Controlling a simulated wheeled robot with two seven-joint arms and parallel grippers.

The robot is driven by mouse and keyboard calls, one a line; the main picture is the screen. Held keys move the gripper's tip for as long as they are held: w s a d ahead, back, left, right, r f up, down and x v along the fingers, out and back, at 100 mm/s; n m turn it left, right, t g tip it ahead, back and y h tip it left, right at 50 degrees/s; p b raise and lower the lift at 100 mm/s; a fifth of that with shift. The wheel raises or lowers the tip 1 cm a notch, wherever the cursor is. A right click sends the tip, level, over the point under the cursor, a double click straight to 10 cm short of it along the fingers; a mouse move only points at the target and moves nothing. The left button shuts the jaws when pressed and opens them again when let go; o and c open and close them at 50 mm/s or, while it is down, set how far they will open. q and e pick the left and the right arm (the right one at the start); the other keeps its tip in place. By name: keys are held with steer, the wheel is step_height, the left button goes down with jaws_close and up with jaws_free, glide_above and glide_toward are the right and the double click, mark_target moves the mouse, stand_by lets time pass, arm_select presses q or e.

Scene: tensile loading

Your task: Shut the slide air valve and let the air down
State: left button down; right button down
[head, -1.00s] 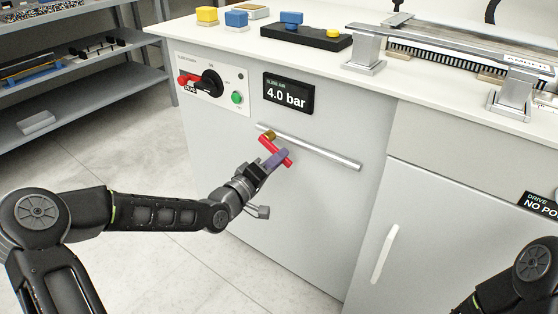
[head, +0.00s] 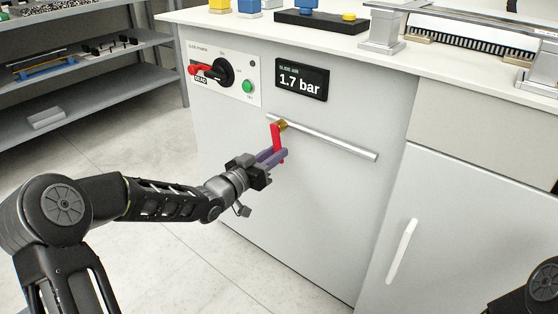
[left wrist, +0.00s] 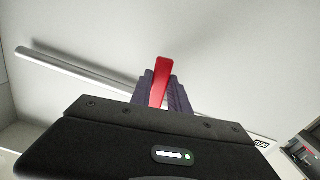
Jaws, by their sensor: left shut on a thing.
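The slide air valve is a red lever (head: 276,133) on a brass body (head: 283,125), set on a silver pipe (head: 330,142) across the cabinet front. The lever hangs down, roughly crosswise to the pipe. My left gripper (head: 275,157) is shut on the lever's lower part with its purple fingers. In the left wrist view the red lever (left wrist: 161,78) stands between the fingers. The slide air display (head: 301,80) reads 1.7 bar. Only a part of my right arm shows at the lower right of the head view; its gripper is not in view.
Left of the display is a panel with a black rotary switch (head: 222,72), a red lever or tag (head: 200,69) and a green button (head: 248,86). A white door handle (head: 402,251) is at right. Grey shelves (head: 90,85) stand at left. The floor between is clear.

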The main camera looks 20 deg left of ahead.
arm_select(q)
steer(key=shift+w+a+f+m+b, duration=0.1)
steer(key=shift+a+m+b, duration=0.2)
steer(key=shift+m, duration=0.25)
steer(key=shift+w+a+f+m+b, duration=0.15)
steer(key=shift+a+m, duration=0.1)
steer(key=shift+m, duration=0.3)
steer(key=shift+r, duration=0.15)
steer(key=c, duration=1.2)
jaws_free()
steer(key=shift+c, duration=0.2)
steer(key=p+v, duration=0.2)
steer(key=v, duration=0.6)
steer(key=shift+w, duration=0.1)
